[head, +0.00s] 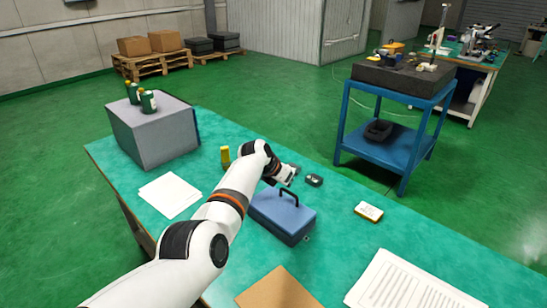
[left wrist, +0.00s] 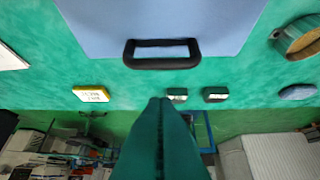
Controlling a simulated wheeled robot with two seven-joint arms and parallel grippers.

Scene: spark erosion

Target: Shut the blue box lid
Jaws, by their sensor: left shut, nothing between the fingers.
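The blue box (head: 280,215) lies on the green-topped table, its lighter blue lid (head: 272,205) lying flat on top. A black handle (head: 289,191) stands at the lid's far edge. The lid (left wrist: 160,20) and handle (left wrist: 162,54) fill the top middle of the left wrist view. My left gripper (head: 288,176) is just beyond the handle, partly hidden by its own wrist in the head view. Its dark fingers (left wrist: 160,102) are shut and empty, apart from the handle in the picture. I cannot tell whether a thin gap remains under the lid. My right gripper is not in view.
Small dark items (head: 314,180) lie beyond the box. A yellow bottle (head: 225,155), a grey block (head: 152,130) and paper (head: 170,195) are to the left. A yellow-edged device (head: 369,211) lies right. A brown board (head: 278,290) and a printed sheet (head: 410,285) are in front.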

